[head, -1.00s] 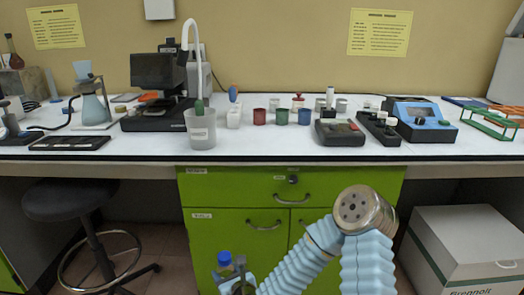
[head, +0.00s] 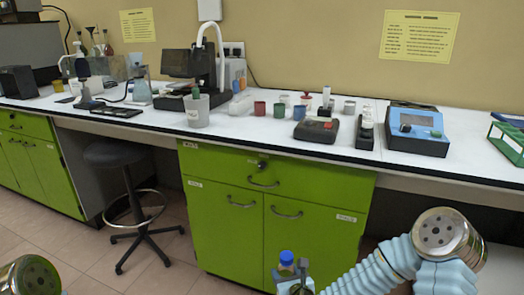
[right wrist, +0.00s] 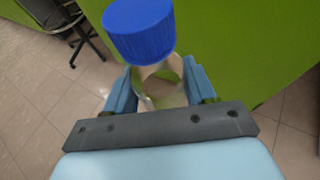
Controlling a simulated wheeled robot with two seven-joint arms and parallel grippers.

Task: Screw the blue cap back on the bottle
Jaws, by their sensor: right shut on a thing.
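The blue cap (right wrist: 140,28) sits on top of the clear bottle (right wrist: 160,85) in the right wrist view. I cannot tell how tightly it is seated. My right gripper (right wrist: 158,92) is shut on the bottle, one blue finger on each side of it. In the head view the blue cap (head: 286,257) and my right gripper (head: 294,285) show low in front of the green cabinet, below the bench top. The lower part of the bottle is hidden. My left gripper is out of view.
A black stool (head: 112,153) stands left of the green cabinet (head: 235,215). Floor is free around the stool.

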